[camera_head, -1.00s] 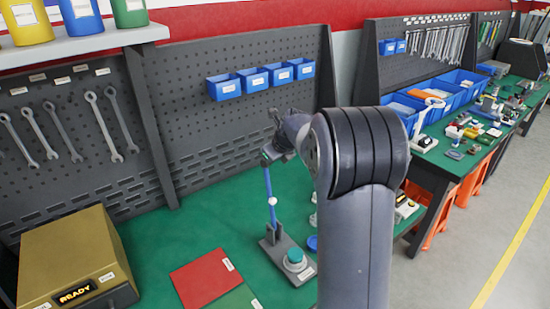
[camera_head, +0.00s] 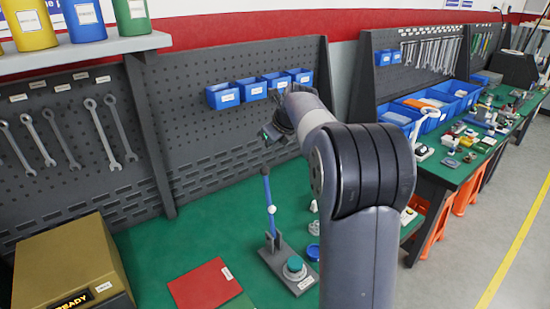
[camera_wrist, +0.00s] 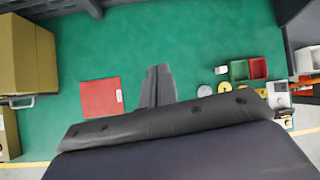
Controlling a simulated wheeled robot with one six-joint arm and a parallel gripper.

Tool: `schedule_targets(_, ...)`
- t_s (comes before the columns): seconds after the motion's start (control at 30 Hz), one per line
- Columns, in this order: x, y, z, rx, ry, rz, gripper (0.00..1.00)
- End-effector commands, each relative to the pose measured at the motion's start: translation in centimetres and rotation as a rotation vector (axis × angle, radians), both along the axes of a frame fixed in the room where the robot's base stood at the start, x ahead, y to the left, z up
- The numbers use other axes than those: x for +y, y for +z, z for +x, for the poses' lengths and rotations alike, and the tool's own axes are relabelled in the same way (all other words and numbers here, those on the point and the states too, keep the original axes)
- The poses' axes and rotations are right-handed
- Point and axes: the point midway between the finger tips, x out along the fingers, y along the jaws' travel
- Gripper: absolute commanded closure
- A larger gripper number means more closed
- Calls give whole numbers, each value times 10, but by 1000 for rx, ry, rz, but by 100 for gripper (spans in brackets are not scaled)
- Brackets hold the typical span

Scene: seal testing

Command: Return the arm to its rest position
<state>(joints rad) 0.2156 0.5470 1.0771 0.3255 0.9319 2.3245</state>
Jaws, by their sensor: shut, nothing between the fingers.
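My arm rises from the bottom of the head view and reaches toward the pegboard. My gripper (camera_head: 268,137) is above the blue lever rod (camera_head: 268,195) and apart from it. In the wrist view, the dark fingers (camera_wrist: 159,72) are together with nothing between them, over the green bench.
A gold box (camera_head: 70,262) with a READY display stands at the left. A red mat (camera_head: 203,286) lies on the green bench (camera_head: 190,235). Blue bins (camera_head: 253,90) hang on the pegboard. Small red and green trays (camera_wrist: 248,70) show in the wrist view. A second cluttered bench stands at right.

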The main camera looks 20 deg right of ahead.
Motion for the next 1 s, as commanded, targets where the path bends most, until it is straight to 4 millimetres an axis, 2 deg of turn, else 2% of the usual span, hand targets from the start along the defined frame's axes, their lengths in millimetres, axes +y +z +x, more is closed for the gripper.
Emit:
schedule_targets(0.23, 4, 14, 9, 2, 0, 0, 100)
schedule_targets(0.63, 4, 15, 9, 3, -1, 0, 100)
schedule_targets(0.83, 1, 6, 3, 4, 0, -1, 100)
schedule_targets(1.0, -4, -13, -8, 5, -3, 0, 100)
